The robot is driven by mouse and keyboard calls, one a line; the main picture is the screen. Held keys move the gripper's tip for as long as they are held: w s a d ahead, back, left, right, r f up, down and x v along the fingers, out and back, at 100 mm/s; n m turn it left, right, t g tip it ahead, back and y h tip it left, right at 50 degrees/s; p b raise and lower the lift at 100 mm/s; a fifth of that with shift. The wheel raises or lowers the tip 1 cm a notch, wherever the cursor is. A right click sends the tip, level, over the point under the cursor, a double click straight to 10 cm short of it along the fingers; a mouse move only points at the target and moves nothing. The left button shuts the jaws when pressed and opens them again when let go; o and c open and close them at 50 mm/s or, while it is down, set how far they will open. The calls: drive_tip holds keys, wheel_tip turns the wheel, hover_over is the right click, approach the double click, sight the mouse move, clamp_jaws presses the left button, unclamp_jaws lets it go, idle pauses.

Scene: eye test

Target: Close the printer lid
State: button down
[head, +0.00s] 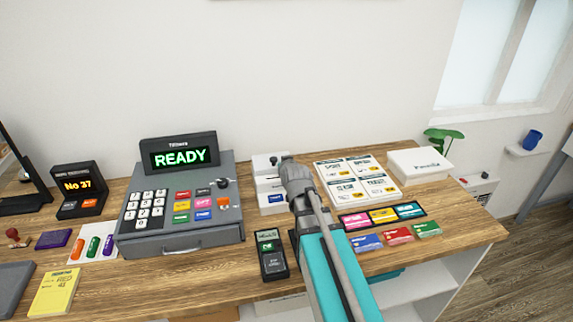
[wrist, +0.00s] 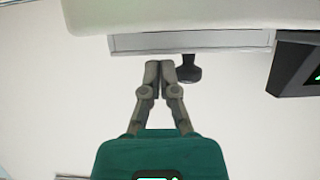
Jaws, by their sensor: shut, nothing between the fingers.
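A small white device (head: 270,197) with a blue label, apparently the printer, stands right of the cash register, partly hidden by my arm. A pale upper part (head: 264,163) with a dark knob (head: 273,160) shows above it, apparently the lid; its angle is hard to tell. In the wrist view, a pale grey-edged panel (wrist: 225,41) and a dark knob (wrist: 188,70) lie just past my fingertips. My gripper (wrist: 159,64) is shut and empty, its tips close to the panel's edge; contact cannot be told. In the head view my arm hides the fingers.
The cash register (head: 180,200) with a READY display stands left. A card terminal (head: 271,255) stands in front of the white device. Right are a card board (head: 357,178), colored cards (head: 398,236) and a white box (head: 420,166). The wooden counter (head: 465,231) is clear at its right end.

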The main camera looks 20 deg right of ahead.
drive_tip(key=shift+s+f+b, duration=0.45)
drive_tip(key=shift+f, duration=0.25)
drive_tip(key=shift+r+p, duration=0.5)
drive_tip(key=shift+p, duration=0.05)
drive_tip(key=shift+w+r+p, duration=0.15)
drive_tip(key=shift+r+p, duration=0.35)
drive_tip(key=shift+r, duration=0.05)
drive_tip(key=shift+s, duration=0.45)
